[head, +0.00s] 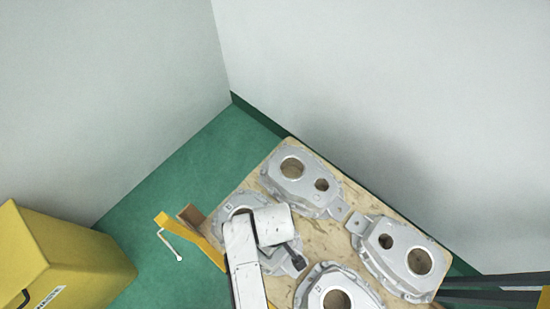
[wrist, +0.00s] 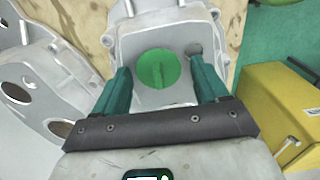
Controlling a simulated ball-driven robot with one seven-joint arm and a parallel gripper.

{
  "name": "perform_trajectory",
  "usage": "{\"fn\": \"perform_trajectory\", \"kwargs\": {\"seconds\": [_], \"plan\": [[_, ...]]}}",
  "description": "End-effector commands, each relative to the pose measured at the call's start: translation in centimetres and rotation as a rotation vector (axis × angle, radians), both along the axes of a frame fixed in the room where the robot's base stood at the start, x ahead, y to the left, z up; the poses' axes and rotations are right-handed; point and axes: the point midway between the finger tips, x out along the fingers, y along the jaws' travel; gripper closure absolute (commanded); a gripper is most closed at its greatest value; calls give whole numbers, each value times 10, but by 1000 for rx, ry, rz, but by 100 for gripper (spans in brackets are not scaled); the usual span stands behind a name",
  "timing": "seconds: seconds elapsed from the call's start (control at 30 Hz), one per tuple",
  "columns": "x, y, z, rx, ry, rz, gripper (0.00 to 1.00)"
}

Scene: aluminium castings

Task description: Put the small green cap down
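The small green cap (wrist: 158,68) shows in the wrist view as a round disc with a raised bar across it. It lies over the face of a grey aluminium casting (wrist: 150,27); whether it sits in a bore or just on the surface I cannot tell. My gripper (wrist: 160,64) has its two teal fingers apart, one on each side of the cap, with a narrow gap to it on both sides. In the head view this casting (head: 235,202) is at the pallet's left, partly hidden by my arm, and the cap cannot be seen.
Several more castings (head: 300,190) stand close together on the wooden pallet (head: 262,160). Walls close off the back.

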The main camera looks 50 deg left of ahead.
Motion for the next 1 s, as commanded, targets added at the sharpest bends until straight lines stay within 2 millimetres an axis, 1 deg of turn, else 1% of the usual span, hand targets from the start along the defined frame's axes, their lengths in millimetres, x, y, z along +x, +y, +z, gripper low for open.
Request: {"fn": "perform_trajectory", "kwargs": {"seconds": [0.03,0.23,0.37,0.47,0.7,0.8,0.9,1.0], "plan": [[0,-2,-2,-2,1,-2,20],[1,-2,-2,-3,1,-3,20],[1,-2,7,-2,1,-3,20],[1,-1,23,0,-1,-3,20],[1,0,73,1,-2,-3,20],[2,-1,91,1,-2,-3,20],[1,0,105,0,-1,-2,20],[1,0,114,-1,0,-2,20]]}}
